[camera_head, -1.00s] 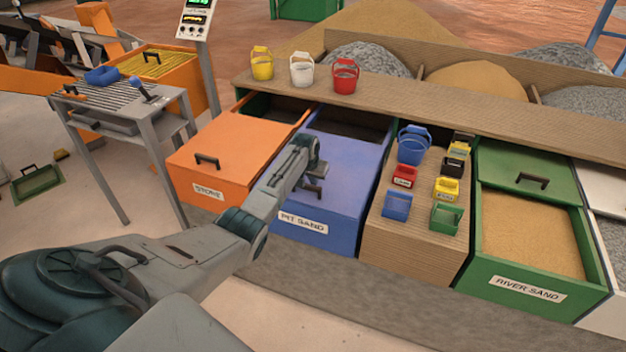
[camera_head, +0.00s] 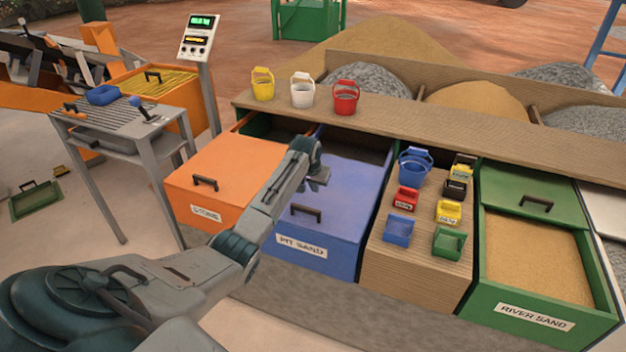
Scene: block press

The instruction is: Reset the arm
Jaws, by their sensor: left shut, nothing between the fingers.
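My left arm comes in from the lower left and reaches up over the blue pit sand drawer. My left gripper (camera_head: 318,178) is shut and empty above the blue lid of the pit sand drawer (camera_head: 340,215). It is apart from the drawer's dark handle (camera_head: 306,211), which shows below it. My right gripper is not in view.
The orange stone drawer (camera_head: 225,175) is to the left and the green river sand drawer (camera_head: 540,320) to the right. Between them a wooden block (camera_head: 415,270) bears a blue bucket (camera_head: 415,167) and several small scoops. Yellow (camera_head: 263,85), white (camera_head: 302,90) and red (camera_head: 345,97) buckets stand on the ledge.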

